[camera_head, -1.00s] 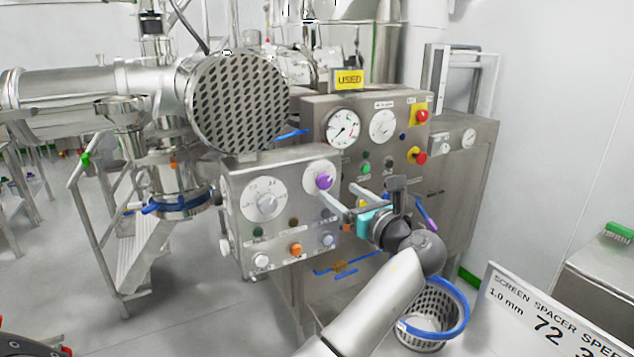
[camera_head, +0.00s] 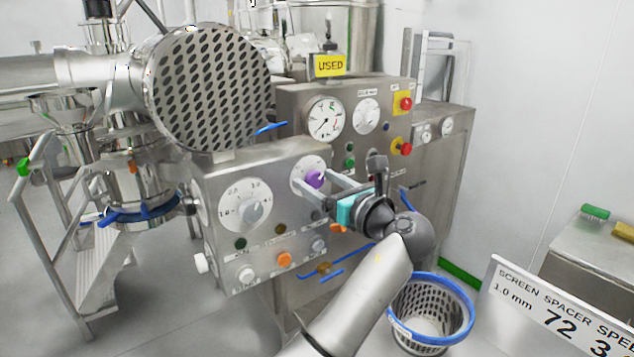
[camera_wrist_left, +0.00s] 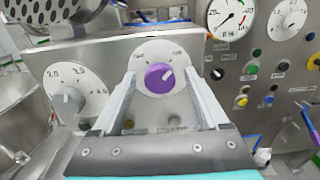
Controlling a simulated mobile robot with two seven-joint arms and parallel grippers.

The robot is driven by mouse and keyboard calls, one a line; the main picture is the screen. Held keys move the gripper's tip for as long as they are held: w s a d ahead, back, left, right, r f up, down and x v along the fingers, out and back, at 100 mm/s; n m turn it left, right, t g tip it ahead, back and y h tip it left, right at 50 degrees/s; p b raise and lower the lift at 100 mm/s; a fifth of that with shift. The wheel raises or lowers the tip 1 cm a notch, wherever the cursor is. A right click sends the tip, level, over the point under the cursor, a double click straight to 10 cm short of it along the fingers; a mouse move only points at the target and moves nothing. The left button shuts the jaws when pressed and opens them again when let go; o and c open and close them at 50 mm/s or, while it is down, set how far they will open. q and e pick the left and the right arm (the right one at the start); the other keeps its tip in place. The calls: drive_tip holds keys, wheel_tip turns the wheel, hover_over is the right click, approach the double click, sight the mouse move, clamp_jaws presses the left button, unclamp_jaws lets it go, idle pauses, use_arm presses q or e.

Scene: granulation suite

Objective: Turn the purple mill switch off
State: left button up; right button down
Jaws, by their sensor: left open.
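The purple mill switch (camera_head: 315,179) is a round knob on a white dial, at the upper right of the steel control box's (camera_head: 300,230) front. It also shows in the left wrist view (camera_wrist_left: 159,77), where it stands between my two finger tips. My left gripper (camera_head: 317,188) is open at the switch, one finger to each side of it. I cannot tell whether either finger touches the knob. My right gripper is not in view.
A grey knob (camera_head: 251,212) on a larger dial is left of the switch. An orange button (camera_head: 284,259) and pale buttons sit below. A perforated round screen (camera_head: 208,88) rises above the box. A blue-rimmed basket (camera_head: 431,310) stands below at right.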

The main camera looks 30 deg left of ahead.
use_arm(q)
clamp_jaws()
idle(0.5)
